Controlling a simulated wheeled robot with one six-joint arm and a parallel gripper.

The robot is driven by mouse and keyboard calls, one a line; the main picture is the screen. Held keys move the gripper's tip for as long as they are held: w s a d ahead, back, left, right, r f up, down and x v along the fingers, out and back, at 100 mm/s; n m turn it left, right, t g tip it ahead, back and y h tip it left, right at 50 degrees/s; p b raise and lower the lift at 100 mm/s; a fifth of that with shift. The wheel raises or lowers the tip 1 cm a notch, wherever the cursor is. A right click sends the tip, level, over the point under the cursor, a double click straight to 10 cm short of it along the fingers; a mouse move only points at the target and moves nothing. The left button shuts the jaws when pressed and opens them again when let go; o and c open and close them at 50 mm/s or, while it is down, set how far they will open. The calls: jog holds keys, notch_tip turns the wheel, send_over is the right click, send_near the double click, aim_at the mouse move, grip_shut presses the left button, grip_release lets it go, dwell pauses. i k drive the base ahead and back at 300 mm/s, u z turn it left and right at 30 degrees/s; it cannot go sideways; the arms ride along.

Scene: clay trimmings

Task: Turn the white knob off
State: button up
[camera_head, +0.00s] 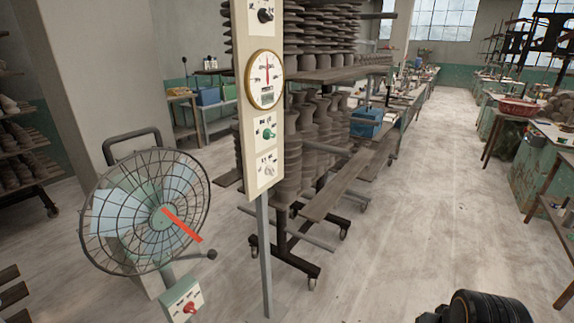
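The white knob (269,169) sits on the lowest plate of a tall cream panel (250,170) on a grey post. It is small here, and I cannot tell which mark it points to. A green knob (267,134) is on the plate just above it. Higher up are a round gold-rimmed dial (265,79) with a red needle and a black knob (265,15). My gripper's fingers are not in view. A black ribbed part at the bottom right edge looks like my own arm, well apart from the panel.
A caged fan (146,212) with a red knob (189,308) on its base box stands left of the post. Behind the panel is a wheeled rack (325,77) of clay pots, with planks jutting right. The floor (420,210) to the right is clear.

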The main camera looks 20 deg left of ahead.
aim_at(269, 170)
jog(key=u, duration=0.3)
jog(key=i, duration=0.7)
jog(key=u, duration=1)
jog(key=i, duration=0.4)
jog(key=u, duration=0.35)
